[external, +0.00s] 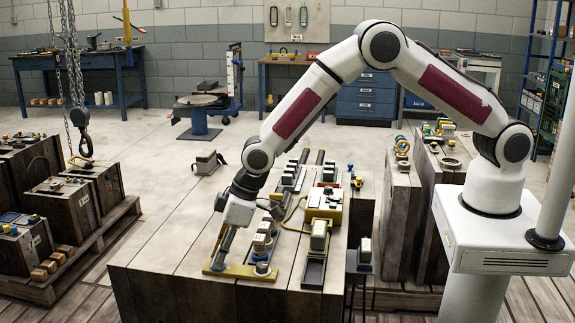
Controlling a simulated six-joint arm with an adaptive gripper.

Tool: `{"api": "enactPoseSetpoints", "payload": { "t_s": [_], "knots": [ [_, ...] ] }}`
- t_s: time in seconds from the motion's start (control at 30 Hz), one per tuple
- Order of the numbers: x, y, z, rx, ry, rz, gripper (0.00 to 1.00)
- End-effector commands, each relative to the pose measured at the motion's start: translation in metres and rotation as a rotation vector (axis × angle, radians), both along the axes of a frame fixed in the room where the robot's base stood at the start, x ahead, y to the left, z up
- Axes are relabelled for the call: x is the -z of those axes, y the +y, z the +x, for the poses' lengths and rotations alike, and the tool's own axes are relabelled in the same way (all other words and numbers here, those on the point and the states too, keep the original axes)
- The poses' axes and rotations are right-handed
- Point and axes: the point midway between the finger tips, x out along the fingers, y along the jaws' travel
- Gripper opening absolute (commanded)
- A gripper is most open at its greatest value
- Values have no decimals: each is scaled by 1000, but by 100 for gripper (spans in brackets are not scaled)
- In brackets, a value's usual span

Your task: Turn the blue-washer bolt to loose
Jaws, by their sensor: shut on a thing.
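My gripper (219,261) reaches down to the left end of a yellow bar (240,271) at the front of the wooden bench. It is shut on a small part there, which the fingers mostly hide. A little blue shows at the foot of the fingers, apparently the blue-washer bolt (216,267). The bolt's head and how it is turned are too small and covered to tell. A round grey part with a blue base (262,269) sits at the bar's right end, apart from my gripper.
Grey-topped blocks (262,243) stand close right of my gripper. The bench top's left side (180,245) is clear. A chain hook (84,145) hangs at far left.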

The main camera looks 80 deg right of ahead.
Motion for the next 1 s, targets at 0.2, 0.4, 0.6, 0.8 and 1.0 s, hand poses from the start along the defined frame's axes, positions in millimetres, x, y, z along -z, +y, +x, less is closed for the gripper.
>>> {"api": "enactPoseSetpoints", "payload": {
  "t_s": [0.2, 0.4, 0.6, 0.8, 1.0],
  "knots": [
    [2, -1, -1, -73, 5, -1, 0],
    [2, -2, -1, -142, 4, -1, 0],
    [2, -2, -1, -213, 5, 0, 0],
    [2, -2, -1, -288, 6, 0, 0],
    [2, -3, 0, -366, 5, 0, 0]
  ]
}}
